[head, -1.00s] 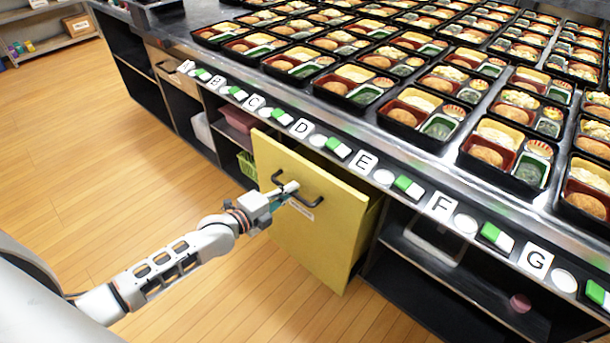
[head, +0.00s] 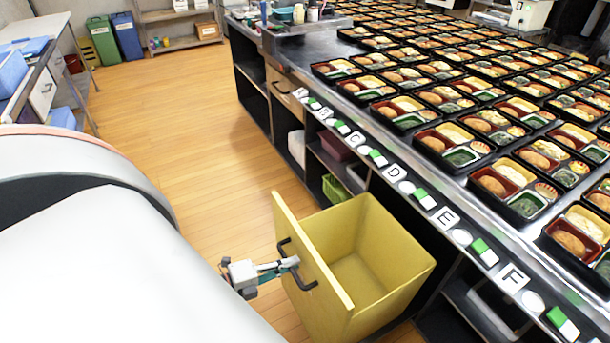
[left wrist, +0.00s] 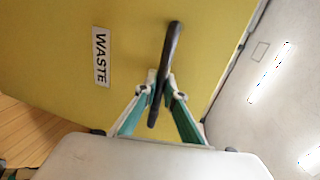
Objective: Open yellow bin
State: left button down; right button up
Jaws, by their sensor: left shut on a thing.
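The yellow bin (head: 347,262) is pulled out from under the counter, and its empty inside shows in the head view. Its front panel (left wrist: 125,40) fills much of the left wrist view and bears a WASTE label (left wrist: 101,57). A dark bar handle (head: 296,262) is on the panel; it also shows in the left wrist view (left wrist: 171,62). My left gripper (head: 290,264) is shut on the handle, with a green-sided finger on each side of it in the left wrist view (left wrist: 160,92). My right gripper is not in view.
The counter (head: 395,165) carries rows of bento trays (head: 455,148) and a lettered edge. Open shelves and a green basket (head: 335,188) are under it. The wooden floor (head: 190,130) is clear to the left. Green and blue bins (head: 103,40) stand at the back.

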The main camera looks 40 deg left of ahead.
pick_arm(q)
jog(key=shift+s+a, duration=0.2)
jog(key=shift+s, duration=0.5)
jog(key=c, duration=2.1)
grip_release()
jog(key=shift+c, duration=0.2)
jog(key=v, duration=1.2)
jog(key=shift+s, duration=0.1)
